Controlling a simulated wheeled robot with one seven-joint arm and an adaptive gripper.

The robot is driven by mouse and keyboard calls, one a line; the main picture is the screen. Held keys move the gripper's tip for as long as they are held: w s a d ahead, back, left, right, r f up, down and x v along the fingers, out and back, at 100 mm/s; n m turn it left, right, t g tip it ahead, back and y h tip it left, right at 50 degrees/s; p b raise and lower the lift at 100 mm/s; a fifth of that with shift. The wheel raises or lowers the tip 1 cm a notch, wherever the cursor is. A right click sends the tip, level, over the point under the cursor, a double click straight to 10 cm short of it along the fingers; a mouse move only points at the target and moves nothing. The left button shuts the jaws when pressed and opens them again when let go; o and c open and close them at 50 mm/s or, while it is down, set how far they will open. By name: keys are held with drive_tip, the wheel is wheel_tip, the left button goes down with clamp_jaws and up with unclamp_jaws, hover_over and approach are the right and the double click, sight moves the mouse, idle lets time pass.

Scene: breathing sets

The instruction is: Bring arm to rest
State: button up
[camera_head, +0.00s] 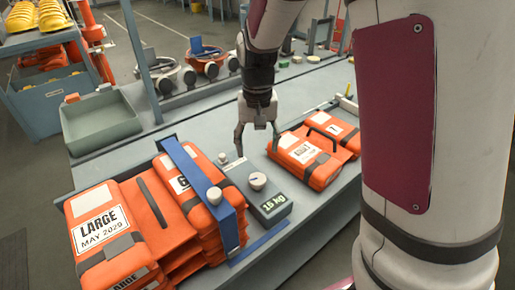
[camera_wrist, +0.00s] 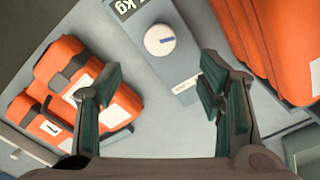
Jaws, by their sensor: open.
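My gripper (camera_head: 258,140) is open and empty above the grey bench, between two groups of orange cases. In the wrist view its two fingers (camera_wrist: 155,95) are spread apart with bare bench between them. My arm comes down from the top of the head view, and its large pale links with a dark red panel cover the right side. An orange case (camera_head: 306,158) marked with a white label lies just right of my gripper. A second orange case (camera_head: 335,135) labelled 1 lies behind it.
Stacked orange cases (camera_head: 108,232) stand front left, beside a blue strap frame (camera_head: 205,195). A grey scale (camera_head: 271,207) reading 15 kg, with a round knob, sits near the gripper. An empty grey-green tray (camera_head: 98,122) is at left. Masks and red bowls stand behind a post.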

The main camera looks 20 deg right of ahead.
idle(0.3)
drive_tip(key=s+r+n+t, duration=0.1)
drive_tip(key=s+r+t, duration=0.1)
drive_tip(key=s+r, duration=0.6)
drive_tip(key=s+r+n+t, duration=0.2)
drive_tip(key=s+r, duration=0.6)
drive_tip(key=s, duration=0.5)
drive_tip(key=shift+d+t, duration=0.2)
drive_tip(key=shift+t, duration=0.5)
drive_tip(key=n+g+p, duration=0.5)
drive_tip(key=n, duration=1.6)
hover_over(258, 178)
wheel_tip(258, 178, down, 15)
wheel_tip(258, 178, down, 13)
drive_tip(key=shift+f, duration=0.1)
